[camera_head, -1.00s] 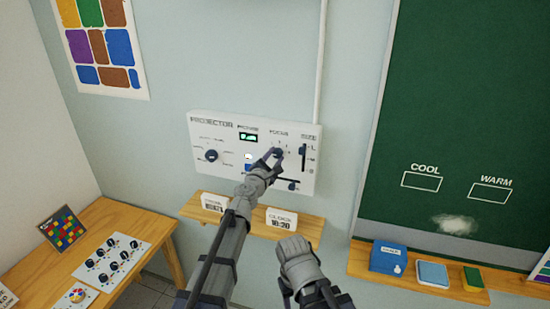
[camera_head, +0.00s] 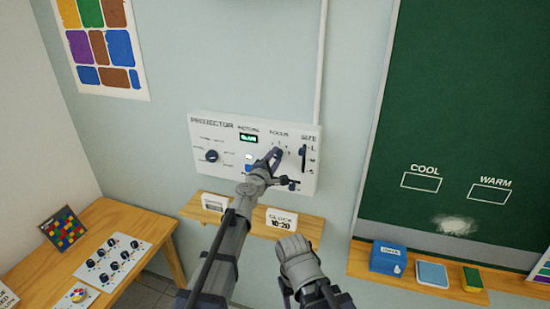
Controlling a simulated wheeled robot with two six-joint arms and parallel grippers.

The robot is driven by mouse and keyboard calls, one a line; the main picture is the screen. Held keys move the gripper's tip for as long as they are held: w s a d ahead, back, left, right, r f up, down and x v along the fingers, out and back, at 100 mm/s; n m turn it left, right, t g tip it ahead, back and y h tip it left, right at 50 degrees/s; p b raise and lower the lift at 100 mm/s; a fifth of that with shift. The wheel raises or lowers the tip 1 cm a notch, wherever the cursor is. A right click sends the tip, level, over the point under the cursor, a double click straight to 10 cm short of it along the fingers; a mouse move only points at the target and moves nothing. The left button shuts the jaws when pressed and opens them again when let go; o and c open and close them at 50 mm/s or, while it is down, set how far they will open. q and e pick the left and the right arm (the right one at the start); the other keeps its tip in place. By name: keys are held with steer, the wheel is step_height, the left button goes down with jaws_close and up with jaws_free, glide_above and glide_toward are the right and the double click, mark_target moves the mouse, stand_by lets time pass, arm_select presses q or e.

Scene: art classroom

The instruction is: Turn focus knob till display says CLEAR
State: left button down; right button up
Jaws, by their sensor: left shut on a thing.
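The white projector panel (camera_head: 225,178) hangs on the wall with labels PICTURE, FOCUS and SIZE. My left gripper (camera_head: 277,154) is shut on the focus knob (camera_head: 279,152) below the FOCUS label, its fingers tilted and hiding most of the knob. The small dark display (camera_head: 248,138) under PICTURE shows a short row of green-white letters, too small to read surely. My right gripper (camera_head: 290,285) is low in the middle, away from the panel, and its fingers cannot be made out.
Another round knob (camera_head: 211,156) is on the panel's left, and a vertical slider (camera_head: 304,158) on its right. A wooden shelf (camera_head: 236,222) with a clock card (camera_head: 282,220) lies just below. The chalkboard (camera_head: 470,110) is at the right, a wooden table (camera_head: 105,215) at the left.

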arm_select(q)
steer(key=shift+m, duration=1.5)
steer(key=shift+c, duration=2.3)
jaws_free()
steer(key=shift+s, duration=0.1)
steer(key=v, duration=0.7)
steer(key=shift+s, duration=0.3)
steer(key=shift+a, duration=0.1)
